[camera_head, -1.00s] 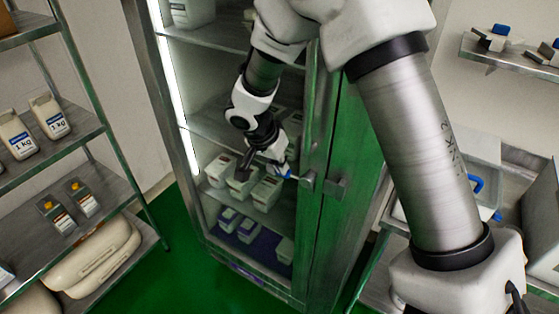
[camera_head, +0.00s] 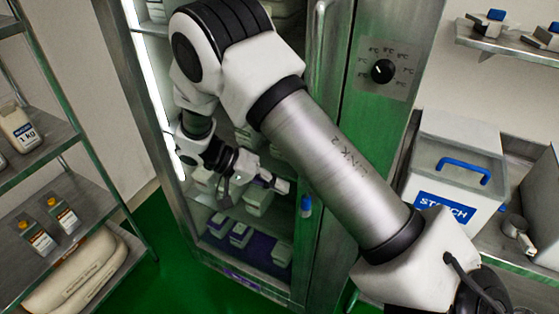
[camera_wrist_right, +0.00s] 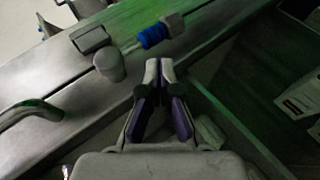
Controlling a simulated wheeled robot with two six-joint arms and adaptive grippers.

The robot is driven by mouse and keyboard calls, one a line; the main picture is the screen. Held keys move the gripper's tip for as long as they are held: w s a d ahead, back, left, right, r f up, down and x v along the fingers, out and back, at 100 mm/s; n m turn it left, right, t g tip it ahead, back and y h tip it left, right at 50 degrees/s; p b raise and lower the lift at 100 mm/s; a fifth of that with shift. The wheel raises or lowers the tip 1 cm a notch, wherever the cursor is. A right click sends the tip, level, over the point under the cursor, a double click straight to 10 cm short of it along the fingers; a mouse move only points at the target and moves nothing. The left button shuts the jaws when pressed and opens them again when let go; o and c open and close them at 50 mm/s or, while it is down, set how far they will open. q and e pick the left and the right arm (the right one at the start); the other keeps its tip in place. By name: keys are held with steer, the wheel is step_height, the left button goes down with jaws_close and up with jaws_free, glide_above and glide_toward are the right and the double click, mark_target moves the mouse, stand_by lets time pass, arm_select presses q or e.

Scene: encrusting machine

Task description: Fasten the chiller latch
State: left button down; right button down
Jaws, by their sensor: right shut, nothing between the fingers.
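The chiller latch shows its blue grip (camera_head: 306,206) at the front edge of the glass door; my right arm hides part of the surroundings. In the right wrist view, the blue grip (camera_wrist_right: 153,36) carries a grey end piece (camera_wrist_right: 173,23). A grey rounded knob (camera_wrist_right: 110,65) and a grey block (camera_wrist_right: 91,38) are on the metal frame to its left. My right gripper (camera_head: 284,186) is just left of the grip in the head view. In the wrist view its fingertips (camera_wrist_right: 158,66) are together and empty, close below the grip, seemingly apart from it. My left gripper is out of view.
The chiller (camera_head: 345,160) holds white tubs behind the glass. A bar handle (camera_wrist_right: 28,112) is on its front. A shelf rack (camera_head: 75,190) stands left. Green floor is clear at lower left.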

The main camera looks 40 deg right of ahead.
steer(key=shift+s+d+f+n+g+h+b, duration=0.15)
steer(key=shift+s+d+f+g+h+b, duration=0.1)
steer(key=shift+s+f+g+b, duration=0.3)
steer(key=shift+s+d+f+n+g+h+b, duration=0.1)
steer(key=shift+s+f+g+h+b, duration=0.2)
steer(key=shift+f+b, duration=0.45)
steer(key=shift+s+d+f+n+g+h+b, duration=0.15)
steer(key=shift+s+d+f+g+h+b, duration=0.1)
steer(key=shift+s+f+g+b, duration=0.3)
steer(key=shift+f, duration=0.1)
